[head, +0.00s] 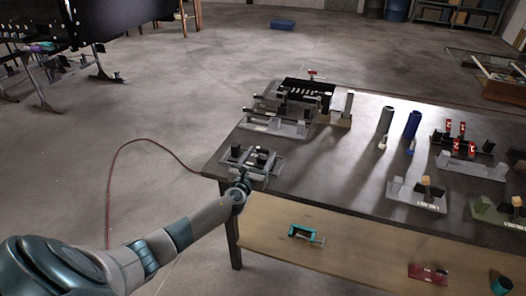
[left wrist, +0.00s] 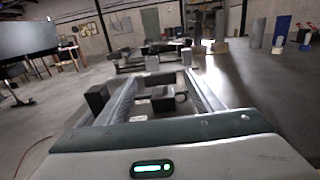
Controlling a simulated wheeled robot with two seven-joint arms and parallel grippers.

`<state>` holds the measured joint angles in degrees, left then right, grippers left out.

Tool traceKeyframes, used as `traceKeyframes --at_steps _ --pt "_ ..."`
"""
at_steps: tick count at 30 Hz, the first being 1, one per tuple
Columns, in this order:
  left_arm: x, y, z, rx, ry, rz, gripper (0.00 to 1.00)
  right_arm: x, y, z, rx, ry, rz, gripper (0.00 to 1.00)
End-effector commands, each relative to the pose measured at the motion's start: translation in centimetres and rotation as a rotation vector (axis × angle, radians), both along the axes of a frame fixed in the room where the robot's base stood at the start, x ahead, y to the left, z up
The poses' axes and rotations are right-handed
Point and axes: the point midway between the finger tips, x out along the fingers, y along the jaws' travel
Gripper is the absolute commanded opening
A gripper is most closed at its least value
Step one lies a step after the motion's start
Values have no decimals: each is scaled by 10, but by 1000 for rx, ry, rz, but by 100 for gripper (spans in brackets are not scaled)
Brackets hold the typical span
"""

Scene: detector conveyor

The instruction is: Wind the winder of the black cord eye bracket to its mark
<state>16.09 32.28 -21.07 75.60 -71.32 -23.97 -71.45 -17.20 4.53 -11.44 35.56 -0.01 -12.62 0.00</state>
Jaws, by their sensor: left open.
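My left gripper (head: 244,178) is at the near left corner of the dark table, just in front of a grey-plated bracket (head: 252,161) with dark upright blocks. In the left wrist view the two fingers of my left gripper (left wrist: 160,84) are spread apart, and small dark bracket parts (left wrist: 163,103) show between them. A black block (left wrist: 97,97) stands just outside the left finger. I see no clear grip on any part. I cannot tell for sure which bracket is the black cord eye bracket, and its winder and mark are too small to make out. My right gripper is not in view.
Behind stand more grey brackets (head: 275,125) and a black slotted fixture (head: 308,88). Blue and grey cylinders (head: 412,124) stand mid-table, with more fixtures (head: 416,195) to the right. A teal clamp (head: 303,233) lies on the lower shelf. The table's middle is fairly clear.

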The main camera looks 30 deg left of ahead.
Motion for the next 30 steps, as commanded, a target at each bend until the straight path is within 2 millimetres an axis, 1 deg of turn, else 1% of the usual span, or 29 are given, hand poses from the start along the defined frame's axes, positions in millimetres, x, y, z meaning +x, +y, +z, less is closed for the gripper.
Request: traceKeyframes --at_steps 1,3,9,20,21,23,24,26,30 --pt "8 2 0 0 -1 1 61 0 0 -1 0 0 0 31" --pt "15 3 -1 -1 -1 1 61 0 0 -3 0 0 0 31" --pt "29 7 0 0 -1 1 61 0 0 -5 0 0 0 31" --pt "31 7 0 0 0 0 61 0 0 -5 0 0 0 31" --pt "31 7 0 0 0 0 56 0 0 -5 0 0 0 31" --pt "31 7 0 0 0 0 42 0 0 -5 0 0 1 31" --pt "31 7 0 0 0 0 32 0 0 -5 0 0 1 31" --pt "31 7 0 0 0 0 20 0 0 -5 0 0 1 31" --pt "31 7 0 0 0 1 20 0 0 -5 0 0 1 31"
